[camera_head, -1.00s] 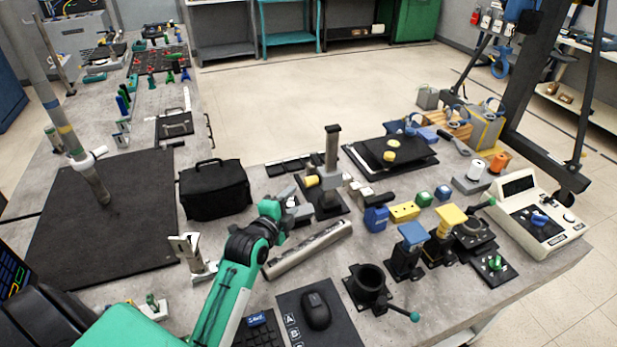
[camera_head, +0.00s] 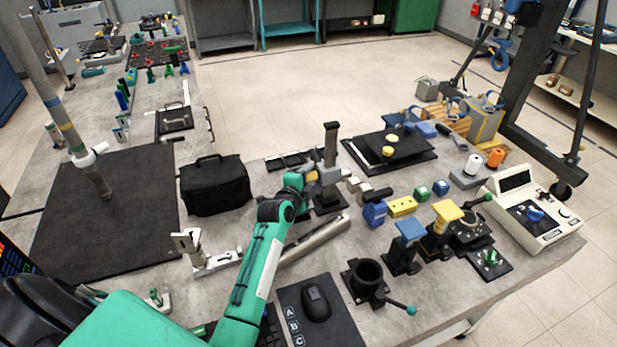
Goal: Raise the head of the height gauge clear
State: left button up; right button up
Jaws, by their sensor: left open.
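The height gauge (camera_head: 331,146) stands upright near the middle of the table, a dark column on a dark base. Its grey head (camera_head: 329,177) sits low on the column, with a yellow part (camera_head: 311,177) on its left side. My left gripper (camera_head: 311,184) is open at the left side of the head, close to the yellow part. My green arm hides part of this area, and I cannot tell whether the fingers touch the head. My right gripper is not in view.
A black bag (camera_head: 214,186) stands left of my arm. A long metal bar (camera_head: 320,236) lies just in front of the gauge. Blue and yellow blocks (camera_head: 402,206) stand to its right. A dark plate (camera_head: 390,148) lies behind right.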

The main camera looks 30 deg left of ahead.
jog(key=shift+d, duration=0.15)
